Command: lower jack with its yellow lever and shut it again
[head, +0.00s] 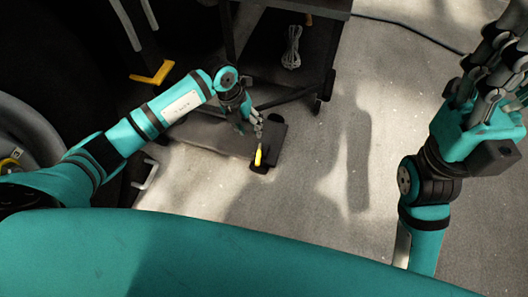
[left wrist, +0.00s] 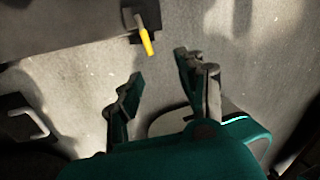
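The jack (head: 205,134) is a long, low dark grey body on the floor in the head view. Its yellow lever (head: 258,157) stands out at the right end, by a black part. In the left wrist view the lever (left wrist: 147,42) hangs from the dark end of the jack (left wrist: 60,30), at the top. My left gripper (head: 257,122) is just above the lever in the head picture.
A dark wheeled cart (head: 290,50) with a coil of grey cable (head: 291,47) stands behind the jack. A yellow-ended bar (head: 152,74) is at the upper left. A pale handle (head: 147,174) is left of the jack. The floor (head: 350,150) to the right is clear.

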